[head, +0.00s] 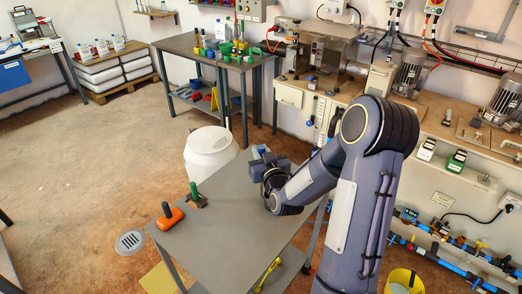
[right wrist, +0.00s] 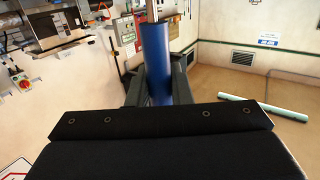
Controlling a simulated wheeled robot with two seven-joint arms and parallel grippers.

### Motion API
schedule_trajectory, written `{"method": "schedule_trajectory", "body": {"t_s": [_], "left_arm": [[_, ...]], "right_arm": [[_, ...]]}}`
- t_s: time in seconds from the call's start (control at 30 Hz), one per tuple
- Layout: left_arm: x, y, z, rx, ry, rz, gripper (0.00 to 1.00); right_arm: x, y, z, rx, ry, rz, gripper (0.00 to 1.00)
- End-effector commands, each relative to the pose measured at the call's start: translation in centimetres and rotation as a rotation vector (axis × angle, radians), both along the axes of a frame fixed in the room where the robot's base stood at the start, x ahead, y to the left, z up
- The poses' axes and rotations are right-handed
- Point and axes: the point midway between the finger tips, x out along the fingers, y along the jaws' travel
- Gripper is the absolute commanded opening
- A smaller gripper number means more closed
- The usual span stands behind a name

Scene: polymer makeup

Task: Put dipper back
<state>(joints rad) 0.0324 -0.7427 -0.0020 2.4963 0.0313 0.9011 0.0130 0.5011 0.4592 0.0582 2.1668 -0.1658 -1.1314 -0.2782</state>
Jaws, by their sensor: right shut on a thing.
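My right gripper (head: 262,160) is over the far edge of the grey table (head: 235,225), near the white barrel. In the right wrist view, the gripper (right wrist: 156,80) is shut on a blue cylindrical handle (right wrist: 155,60), which I take to be the dipper's. The handle stands upright between the fingers, with a grey metal part showing above it. The rest of the dipper is hidden, and I cannot make it out in the head view. My left gripper is not in view.
A white barrel (head: 207,152) stands behind the table. A workbench (head: 185,45) holds green containers. Machinery lines the right wall. A yellow bucket (head: 403,281) stands at bottom right.

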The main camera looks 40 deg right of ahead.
Motion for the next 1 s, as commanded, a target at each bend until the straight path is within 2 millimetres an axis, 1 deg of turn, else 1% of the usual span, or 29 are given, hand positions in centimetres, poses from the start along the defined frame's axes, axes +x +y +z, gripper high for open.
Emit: {"method": "schedule_trajectory", "body": {"t_s": [0.2, 0.37, 0.4, 0.53, 0.57, 0.8, 0.93, 1.0], "left_arm": [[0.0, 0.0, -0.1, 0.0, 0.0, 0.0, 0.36], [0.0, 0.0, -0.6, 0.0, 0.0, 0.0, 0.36], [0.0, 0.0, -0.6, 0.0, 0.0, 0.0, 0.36], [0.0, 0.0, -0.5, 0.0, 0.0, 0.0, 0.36], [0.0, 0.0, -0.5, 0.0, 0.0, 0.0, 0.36], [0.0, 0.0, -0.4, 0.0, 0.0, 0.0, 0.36], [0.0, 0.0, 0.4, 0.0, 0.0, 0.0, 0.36], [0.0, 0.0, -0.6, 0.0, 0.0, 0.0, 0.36]], "right_arm": [[0.0, 0.0, 0.0, -0.002, -0.003, 0.0, 0.0], [0.0, 0.0, -0.4, -0.002, -0.002, 0.001, 0.0], [0.0, 0.0, -0.3, -0.001, -0.001, 0.001, 0.22], [0.0, 0.0, -0.2, -0.001, 0.0, 0.001, 0.39], [0.0, 0.0, -0.2, -0.001, 0.0, 0.001, 0.41], [0.0, 0.0, -0.2, -0.001, 0.0, 0.0, 0.41], [0.0, 0.0, 0.4, 0.0, 0.0, 0.0, 0.41], [-1.0, 0.3, -0.1, -0.001, 0.0, 0.0, 0.41]]}}
